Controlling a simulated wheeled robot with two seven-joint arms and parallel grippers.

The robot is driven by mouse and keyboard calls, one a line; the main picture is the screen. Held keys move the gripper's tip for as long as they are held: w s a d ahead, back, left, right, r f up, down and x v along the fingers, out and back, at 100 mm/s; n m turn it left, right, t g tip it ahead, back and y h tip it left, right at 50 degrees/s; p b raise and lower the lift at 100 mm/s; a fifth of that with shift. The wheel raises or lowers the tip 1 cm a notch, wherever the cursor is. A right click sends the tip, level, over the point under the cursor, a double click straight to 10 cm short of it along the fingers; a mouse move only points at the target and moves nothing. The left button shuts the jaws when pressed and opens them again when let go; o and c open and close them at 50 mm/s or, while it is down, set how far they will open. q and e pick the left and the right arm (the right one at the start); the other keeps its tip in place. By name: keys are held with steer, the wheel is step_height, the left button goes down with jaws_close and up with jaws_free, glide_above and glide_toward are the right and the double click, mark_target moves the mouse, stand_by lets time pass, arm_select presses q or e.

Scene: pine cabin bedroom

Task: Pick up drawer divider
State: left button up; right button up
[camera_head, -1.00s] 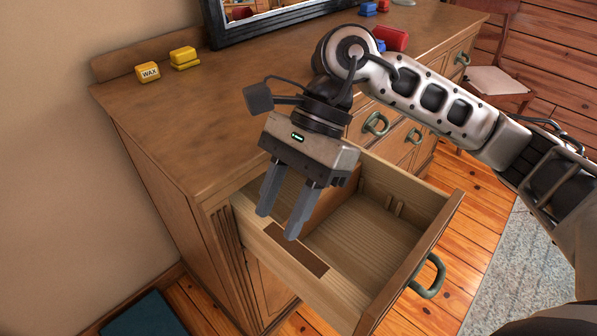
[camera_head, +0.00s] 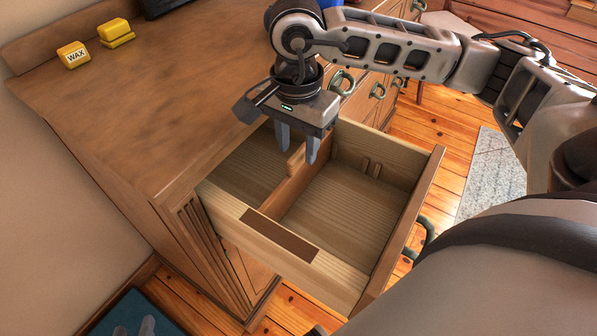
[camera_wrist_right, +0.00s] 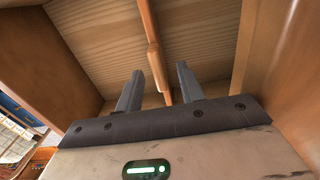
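The drawer divider (camera_head: 287,200) is a thin brown wooden slat standing on edge across the inside of the open drawer (camera_head: 345,285), with a raised tab on its top edge. My right gripper (camera_head: 297,156) points down over the drawer's back part, open, near the tab. In the right wrist view the divider (camera_wrist_right: 153,48) runs upward from between the two spread fingers (camera_wrist_right: 160,68), and no contact shows.
The drawer sticks out from a wooden dresser (camera_head: 120,120). A yellow wax tin (camera_head: 73,55) and a second yellow item (camera_head: 116,33) stand on the dresser top. A dark strip (camera_head: 279,235) lies on the drawer's near wall. A teal mat (camera_head: 165,322) is on the floor.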

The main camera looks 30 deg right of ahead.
mark_target(299, 164)
step_height(299, 164, down, 5)
steer(key=shift+s+f, duration=0.1)
stand_by(0.3)
jaws_close()
